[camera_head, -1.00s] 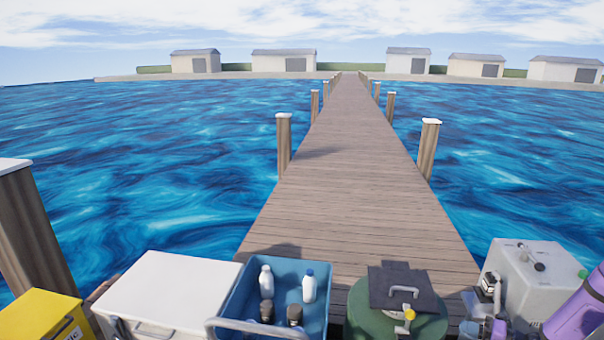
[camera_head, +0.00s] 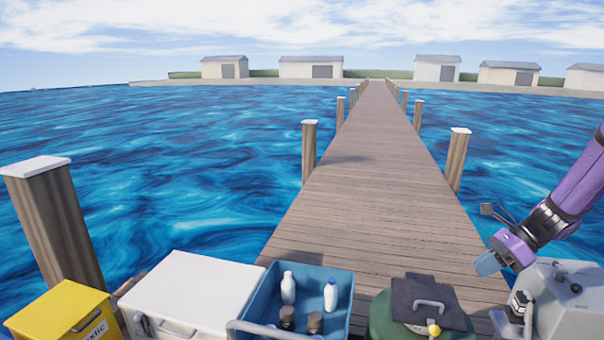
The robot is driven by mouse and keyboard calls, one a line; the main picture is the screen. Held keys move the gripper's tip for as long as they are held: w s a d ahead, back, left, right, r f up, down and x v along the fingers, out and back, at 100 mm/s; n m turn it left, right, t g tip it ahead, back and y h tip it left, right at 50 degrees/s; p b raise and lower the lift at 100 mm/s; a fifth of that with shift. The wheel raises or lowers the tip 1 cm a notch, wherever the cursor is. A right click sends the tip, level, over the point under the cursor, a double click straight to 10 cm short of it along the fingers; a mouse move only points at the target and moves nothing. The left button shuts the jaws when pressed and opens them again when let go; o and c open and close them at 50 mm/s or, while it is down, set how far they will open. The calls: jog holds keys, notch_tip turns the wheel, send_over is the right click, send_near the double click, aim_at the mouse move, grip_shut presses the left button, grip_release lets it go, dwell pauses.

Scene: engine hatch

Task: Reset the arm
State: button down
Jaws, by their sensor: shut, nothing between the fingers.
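My arm, purple and black, reaches in from the right edge of the head view. My gripper (camera_head: 487,262) is at its lower end, shut and empty. It hangs in the air just left of and above a grey box (camera_head: 572,292), in front of the dock planks as seen from here. I cannot tell the exact gap between gripper and box.
Along the near edge stand a yellow bin (camera_head: 62,312), a white cooler (camera_head: 190,290), a blue crate (camera_head: 345,300) with several bottles, and a green drum (camera_head: 385,318) with a dark handled cover (camera_head: 425,300). The wooden dock (camera_head: 375,200) beyond is clear, with posts and water either side.

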jog(key=s+a+r+n+t+h, duration=0.2)
jog(key=s+a+r+n+h, duration=0.2)
jog(key=s+r+n, duration=0.7)
jog(key=s+a+r+n+t+h, duration=0.2)
jog(key=s+a+r+n+h, duration=0.3)
jog(key=s+r+n, duration=0.6)
jog(key=shift+s+a+r+t, duration=0.3)
jog(key=shift+s+a, duration=0.3)
jog(key=shift+a, duration=0.6)
